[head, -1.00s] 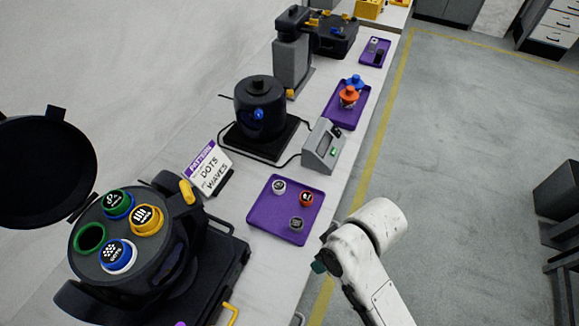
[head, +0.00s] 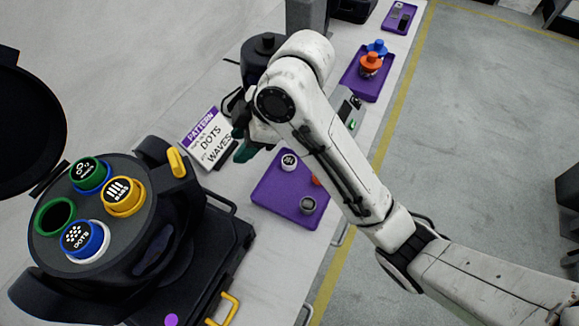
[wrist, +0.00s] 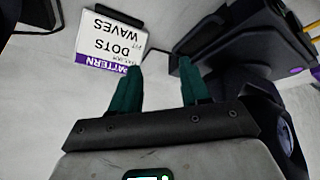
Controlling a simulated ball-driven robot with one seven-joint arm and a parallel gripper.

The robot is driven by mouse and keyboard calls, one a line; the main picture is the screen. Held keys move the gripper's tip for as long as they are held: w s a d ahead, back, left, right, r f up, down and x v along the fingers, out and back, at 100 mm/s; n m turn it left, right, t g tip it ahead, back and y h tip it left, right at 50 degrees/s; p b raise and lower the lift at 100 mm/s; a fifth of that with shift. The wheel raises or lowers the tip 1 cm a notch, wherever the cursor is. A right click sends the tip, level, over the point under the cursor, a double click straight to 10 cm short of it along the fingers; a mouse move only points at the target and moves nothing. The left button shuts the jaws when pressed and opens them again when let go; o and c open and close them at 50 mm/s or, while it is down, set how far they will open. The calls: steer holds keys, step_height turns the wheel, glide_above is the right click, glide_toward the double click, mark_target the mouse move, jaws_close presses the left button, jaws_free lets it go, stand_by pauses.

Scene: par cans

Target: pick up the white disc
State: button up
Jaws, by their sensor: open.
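The white disc (head: 289,162), with a dark printed top, sits on the purple tray (head: 270,200) in the head view, near the tray's back edge. My gripper (head: 243,146) is up and to the left of it, above the table near the pattern sign. In the wrist view the two teal fingers of my gripper (wrist: 159,72) are apart with nothing between them. The white disc does not show in the wrist view.
A grey disc (head: 307,205) and an orange disc (head: 316,181), partly hidden by my arm, share the tray. The pattern sign (head: 207,138) stands by my gripper. A black round machine (head: 130,235) holding coloured cups is at left, its lid open.

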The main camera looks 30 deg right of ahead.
steer(key=w+d+n+g+h+b, duration=0.1)
steer(key=w+d+n+h+b, duration=0.15)
steer(key=n, duration=0.25)
steer(key=n+g+h+b, duration=0.2)
steer(key=n+h+b, duration=0.1)
steer(key=n+b, duration=0.1)
glide_above(289, 160)
step_height(289, 160, down, 4)
step_height(289, 160, down, 10)
steer(key=shift+d+r, duration=0.1)
steer(key=shift+c, duration=0.3)
steer(key=c, duration=0.6)
